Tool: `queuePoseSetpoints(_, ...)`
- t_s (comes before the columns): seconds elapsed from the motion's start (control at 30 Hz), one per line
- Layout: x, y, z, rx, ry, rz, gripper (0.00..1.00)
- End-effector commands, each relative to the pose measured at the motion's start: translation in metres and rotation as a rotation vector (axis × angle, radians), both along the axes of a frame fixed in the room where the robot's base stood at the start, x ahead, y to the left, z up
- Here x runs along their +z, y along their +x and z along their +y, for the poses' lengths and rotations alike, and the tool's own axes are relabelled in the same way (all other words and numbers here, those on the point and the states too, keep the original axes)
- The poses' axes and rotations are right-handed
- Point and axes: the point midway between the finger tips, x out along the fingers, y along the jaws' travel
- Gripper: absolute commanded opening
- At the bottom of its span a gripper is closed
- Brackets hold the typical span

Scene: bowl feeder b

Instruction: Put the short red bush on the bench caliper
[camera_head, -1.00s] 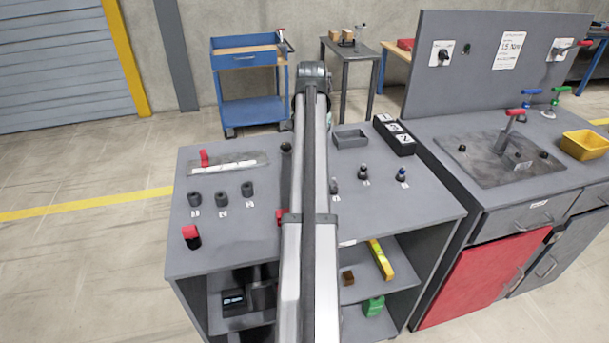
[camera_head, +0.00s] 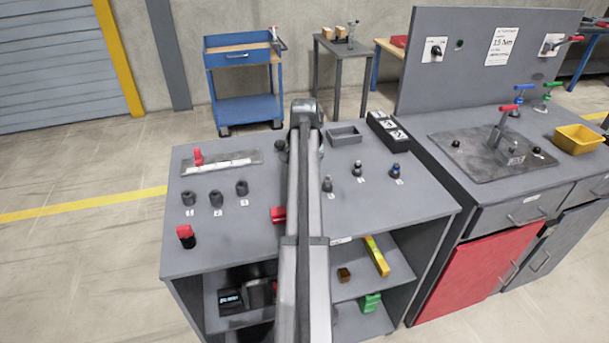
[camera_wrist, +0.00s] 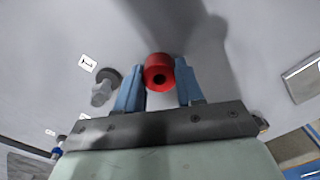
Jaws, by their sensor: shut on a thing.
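The short red bush (camera_wrist: 158,72) is a red ring-like cylinder with a dark hole in the wrist view. My gripper (camera_wrist: 160,85) is shut on it, one blue finger on each side. In the head view my arm hides the gripper. The bench caliper appears to be the flat metal plate (camera_head: 235,163) with a white scale strip and a red-topped part at the back left of the table. A pale plate edge at the right of the wrist view may be the same caliper. Whether the bush touches the table is unclear.
Dark bushes (camera_head: 216,198) stand at the left, above number labels. Small pegs (camera_head: 357,169) stand right of my arm. A red-topped dark block (camera_head: 186,236) is at the front left. A red piece (camera_head: 277,215) shows beside my arm. A grey tray (camera_head: 345,134) is behind.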

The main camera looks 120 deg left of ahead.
Motion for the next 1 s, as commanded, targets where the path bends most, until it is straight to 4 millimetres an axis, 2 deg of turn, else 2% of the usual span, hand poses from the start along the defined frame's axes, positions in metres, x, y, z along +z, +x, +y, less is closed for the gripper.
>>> queuePoseSetpoints(0.4, -0.0057, 0.0001, -0.0001, 0.0, 0.0, 0.0, 0.07)
queuePoseSetpoints(0.43, -0.006, 0.0001, -0.0001, 0.0, 0.0, 0.0, 0.38)
queuePoseSetpoints(0.6, -0.0056, 0.0, 0.0, 0.0, 0.0, 0.0, 0.55)
queuePoseSetpoints(0.7, -0.0055, 0.0, 0.0001, 0.0, 0.0, 0.0, 0.63)
queuePoseSetpoints(1.0, -0.0024, -0.0001, 0.0002, 0.0, 0.0, 0.0, 0.63)
